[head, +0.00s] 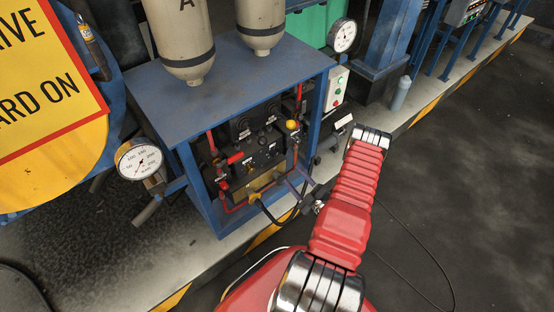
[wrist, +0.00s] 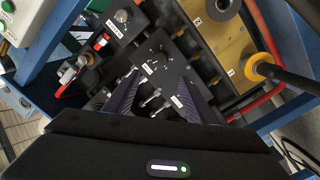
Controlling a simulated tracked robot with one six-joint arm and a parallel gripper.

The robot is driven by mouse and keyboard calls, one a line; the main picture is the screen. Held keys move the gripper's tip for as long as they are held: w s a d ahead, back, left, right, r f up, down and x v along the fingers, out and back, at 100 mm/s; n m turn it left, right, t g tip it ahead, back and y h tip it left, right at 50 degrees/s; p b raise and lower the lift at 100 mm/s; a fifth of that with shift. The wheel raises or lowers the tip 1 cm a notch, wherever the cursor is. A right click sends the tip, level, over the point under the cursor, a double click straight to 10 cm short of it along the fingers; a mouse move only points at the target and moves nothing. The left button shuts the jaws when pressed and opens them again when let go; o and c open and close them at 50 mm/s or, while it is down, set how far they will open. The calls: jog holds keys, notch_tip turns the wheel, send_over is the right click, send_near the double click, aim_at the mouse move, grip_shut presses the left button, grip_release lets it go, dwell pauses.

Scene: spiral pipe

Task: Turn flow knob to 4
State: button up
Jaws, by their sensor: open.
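A black control panel (head: 264,152) sits inside the blue frame. In the wrist view a small dark knob with a marked dial (wrist: 160,60) is on the panel's face, just beyond my fingertips. A second knob (wrist: 123,16) is on a dark block above it. The labels are too small to read, so I cannot tell which is the flow knob or its setting. My gripper (wrist: 158,84) is open and empty, its dark fingers apart in front of the panel. It also shows in the head view (head: 297,181), right of the panel, partly hidden by my arm.
Small metal toggles (wrist: 153,98) lie between my fingers. A yellow-collared hose fitting (wrist: 258,68) and a brass block (wrist: 215,38) are to the right. A red-handled valve (wrist: 101,42) is to the left. The blue frame (head: 325,105) borders the panel; open floor (head: 470,170) lies right.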

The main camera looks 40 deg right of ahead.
aim_at(276, 156)
jog(key=w, duration=0.4)
jog(key=w+d, duration=0.1)
jog(key=w, duration=0.7)
jog(key=shift+w+d, duration=0.25)
jog(key=shift+w, duration=0.1)
jog(key=shift+c, duration=0.4)
jog(key=c, duration=0.9)
jog(key=shift+a, duration=0.4)
jog(key=shift+c, duration=0.3)
jog(key=shift+d, duration=0.3)
jog(key=shift+f, duration=0.1)
